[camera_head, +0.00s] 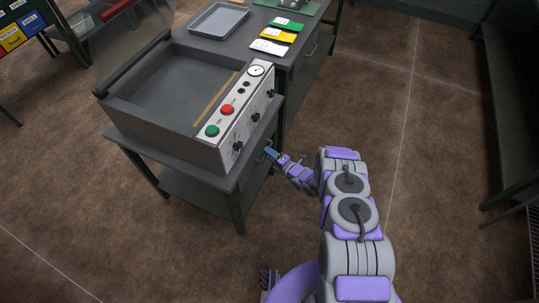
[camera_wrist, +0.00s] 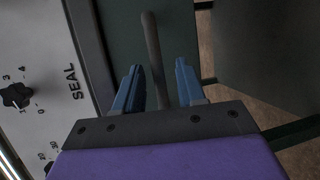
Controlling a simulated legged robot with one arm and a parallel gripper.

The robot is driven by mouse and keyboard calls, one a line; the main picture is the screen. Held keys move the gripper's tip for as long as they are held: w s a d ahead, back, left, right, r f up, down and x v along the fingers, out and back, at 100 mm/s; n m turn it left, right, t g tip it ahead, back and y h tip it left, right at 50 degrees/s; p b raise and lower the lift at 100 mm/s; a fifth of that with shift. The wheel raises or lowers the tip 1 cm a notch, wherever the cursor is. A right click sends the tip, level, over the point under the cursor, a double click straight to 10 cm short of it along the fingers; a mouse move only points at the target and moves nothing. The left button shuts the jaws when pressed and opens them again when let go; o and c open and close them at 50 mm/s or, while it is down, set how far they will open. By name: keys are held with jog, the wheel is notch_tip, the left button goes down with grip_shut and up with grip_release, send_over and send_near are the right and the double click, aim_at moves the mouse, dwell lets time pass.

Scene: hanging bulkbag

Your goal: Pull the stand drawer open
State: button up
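The stand (camera_head: 231,183) is a dark grey table under a sealing machine, in the middle left of the head view. In the wrist view the drawer front (camera_wrist: 121,32) is a dark green-grey panel beside the machine's control panel. A thin grey bar handle (camera_wrist: 152,50) stands out from it. My gripper (camera_wrist: 159,66) is open, with its two blue fingers on either side of the handle. The handle lies between them with gaps showing, nearer the left finger. In the head view my gripper (camera_head: 272,155) is at the stand's right side, just below the tabletop edge; the drawer is mostly hidden there.
The sealing machine (camera_head: 170,125) has a raised lid and a panel with knobs. A second table (camera_head: 300,62) behind holds a grey tray (camera_head: 218,20) and coloured packets. The floor right of my arm is clear up to a dark shelf (camera_head: 512,130).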

jog(key=shift+w+a, duration=0.3)
jog(key=shift+w, duration=0.05)
grip_shut()
dwell(0.6)
